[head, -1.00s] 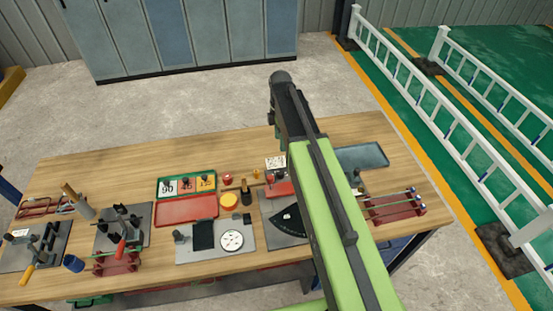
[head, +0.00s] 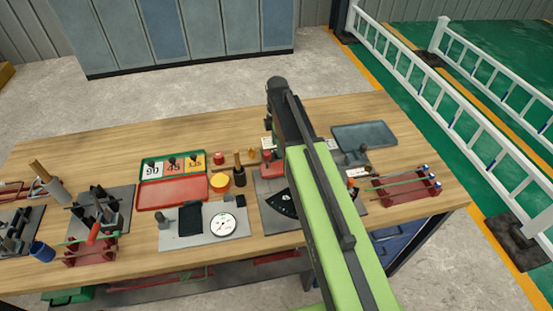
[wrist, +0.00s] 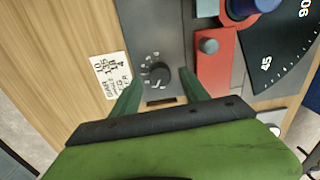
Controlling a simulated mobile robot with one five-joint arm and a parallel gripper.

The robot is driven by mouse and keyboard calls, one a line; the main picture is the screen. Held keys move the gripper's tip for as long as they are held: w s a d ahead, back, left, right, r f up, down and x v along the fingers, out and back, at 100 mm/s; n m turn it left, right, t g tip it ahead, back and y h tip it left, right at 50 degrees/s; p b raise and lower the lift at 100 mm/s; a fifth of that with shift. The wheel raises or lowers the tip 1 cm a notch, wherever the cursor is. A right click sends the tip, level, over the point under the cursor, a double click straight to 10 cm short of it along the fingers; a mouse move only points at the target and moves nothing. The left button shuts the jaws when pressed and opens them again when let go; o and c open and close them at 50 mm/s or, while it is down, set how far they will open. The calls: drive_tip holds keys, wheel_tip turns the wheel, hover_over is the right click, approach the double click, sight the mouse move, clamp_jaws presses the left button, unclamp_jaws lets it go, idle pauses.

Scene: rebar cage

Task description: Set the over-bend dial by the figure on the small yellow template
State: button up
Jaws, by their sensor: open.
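The over-bend dial, a round black knob (wrist: 158,75) with small white marks around it, sits on a dark grey plate in the wrist view. My gripper (wrist: 160,92) is open, with one green finger on each side of the knob's near side. I cannot tell whether the fingers touch it. In the head view my arm hides the dial and my gripper. A yellow template (head: 194,163), seemingly marked 135, stands at the right end of a green-edged rack, beside a white one marked 90 and a red one marked 45.
A white printed card (wrist: 112,75) lies left of the dial. A red piece with a grey knob (wrist: 208,46) and a black angle scale (wrist: 280,50) are to its right. A red tray (head: 172,193), a white round gauge (head: 222,225) and a grey tray (head: 364,136) are on the bench.

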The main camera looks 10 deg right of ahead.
wheel_tip(320, 180, down, 2)
drive_tip(key=shift+f+b, duration=0.1)
drive_tip(key=shift+b, duration=0.35)
